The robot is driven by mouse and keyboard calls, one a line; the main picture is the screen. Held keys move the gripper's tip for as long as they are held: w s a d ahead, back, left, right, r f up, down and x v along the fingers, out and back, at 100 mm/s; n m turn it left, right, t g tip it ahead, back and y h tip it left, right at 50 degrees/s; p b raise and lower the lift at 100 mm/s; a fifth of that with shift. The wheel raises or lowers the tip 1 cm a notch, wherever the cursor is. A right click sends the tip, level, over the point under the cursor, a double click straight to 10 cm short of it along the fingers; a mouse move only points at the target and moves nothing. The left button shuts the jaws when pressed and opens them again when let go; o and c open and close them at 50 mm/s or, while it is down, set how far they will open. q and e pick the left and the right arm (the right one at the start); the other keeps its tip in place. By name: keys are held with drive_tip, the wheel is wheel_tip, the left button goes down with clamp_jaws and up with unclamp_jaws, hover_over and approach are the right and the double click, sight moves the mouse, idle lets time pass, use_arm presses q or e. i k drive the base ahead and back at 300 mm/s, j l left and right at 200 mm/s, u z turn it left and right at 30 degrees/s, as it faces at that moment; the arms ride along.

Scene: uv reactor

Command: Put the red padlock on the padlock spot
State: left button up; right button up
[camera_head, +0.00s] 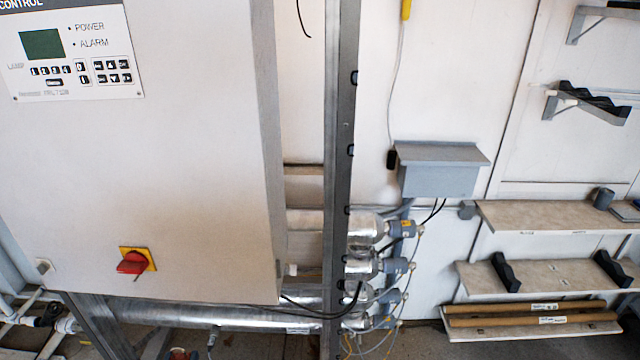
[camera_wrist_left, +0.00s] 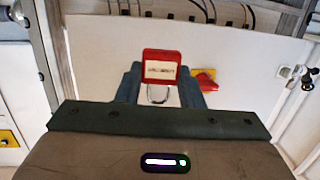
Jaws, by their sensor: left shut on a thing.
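The red padlock (camera_wrist_left: 162,58) is between the two fingers of my left gripper (camera_wrist_left: 161,80) in the left wrist view. It has a white label on its face, and its metal shackle (camera_wrist_left: 158,95) points toward the gripper's palm in that picture. My left gripper is shut on it. A red rotary switch on a yellow plate (camera_head: 137,262) is low on the white cabinet front; it also shows behind the right finger in the left wrist view (camera_wrist_left: 206,82), partly covered. I cannot make out a marked padlock spot. Neither gripper is clearly visible in the head view.
The white control cabinet (camera_head: 150,170) fills the left of the head view, with a keypad panel (camera_head: 80,50) at its top. Silver tubes (camera_head: 210,314) with cabled ends run below and beside it. Shelves (camera_head: 560,215) with black holders are on the right wall.

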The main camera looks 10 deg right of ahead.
sight(613, 221)
drive_tip(key=i+l+z, duration=0.1)
drive_tip(key=l+z, duration=0.2)
drive_tip(key=i+l+z, duration=0.15)
drive_tip(key=l+z, duration=0.15)
drive_tip(key=l, duration=0.2)
drive_tip(key=i+l+z, duration=0.4)
drive_tip(key=l+z, duration=0.2)
drive_tip(key=l, duration=0.15)
drive_tip(key=i+l+z, duration=0.2)
drive_tip(key=i+l, duration=1.45)
drive_tip(key=k+l, duration=0.05)
